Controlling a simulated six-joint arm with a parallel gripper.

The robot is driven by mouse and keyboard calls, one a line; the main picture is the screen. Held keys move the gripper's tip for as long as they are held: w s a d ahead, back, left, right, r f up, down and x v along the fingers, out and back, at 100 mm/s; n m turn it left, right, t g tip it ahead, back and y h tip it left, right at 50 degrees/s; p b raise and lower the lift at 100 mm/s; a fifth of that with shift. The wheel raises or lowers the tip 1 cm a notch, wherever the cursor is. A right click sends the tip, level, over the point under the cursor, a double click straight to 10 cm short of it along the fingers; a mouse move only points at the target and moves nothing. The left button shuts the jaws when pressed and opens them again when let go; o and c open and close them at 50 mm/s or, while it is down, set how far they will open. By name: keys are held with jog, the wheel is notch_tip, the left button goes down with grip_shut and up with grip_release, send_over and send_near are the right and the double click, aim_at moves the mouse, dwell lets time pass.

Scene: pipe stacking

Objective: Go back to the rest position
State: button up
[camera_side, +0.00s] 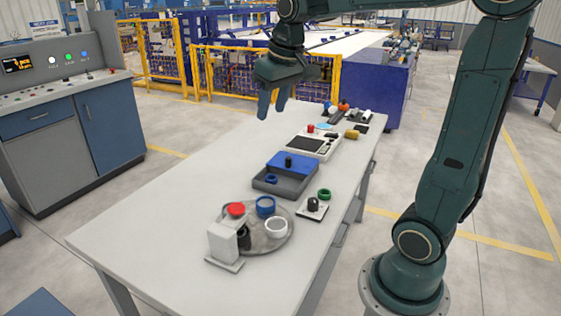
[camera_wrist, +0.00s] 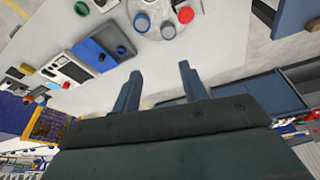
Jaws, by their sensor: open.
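My gripper (camera_side: 274,104) is open and empty, with its fingers pointing down, high above the left side of the white table (camera_side: 150,215). It also shows in the wrist view (camera_wrist: 160,82), with its two blue fingers apart and nothing between them. No object touches it. Blue and white rings (camera_side: 265,206) sit on a round metal tray (camera_side: 272,246) at the near end of the table. The tray and rings also show in the wrist view (camera_wrist: 142,22).
A grey device with a red top (camera_side: 224,240) stands at the tray's left edge. Behind are a blue-lidded box (camera_side: 290,165), a small block beside a green ring (camera_side: 324,194), and a panel device (camera_side: 313,146). A control cabinet (camera_side: 75,120) stands left. The table's left side is clear.

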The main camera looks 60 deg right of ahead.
jog(key=s+a+f+n+t, duration=0.1)
jog(key=s+a+f, duration=0.1)
jog(key=s+a, duration=0.3)
jog(key=s+a+f+n+t+y, duration=0.1)
jog(key=s+a+f, duration=0.2)
jog(key=s, duration=0.8)
jog(key=shift+s+a+f+n, duration=0.15)
jog(key=shift+a+n, duration=0.15)
jog(key=shift+a, duration=0.8)
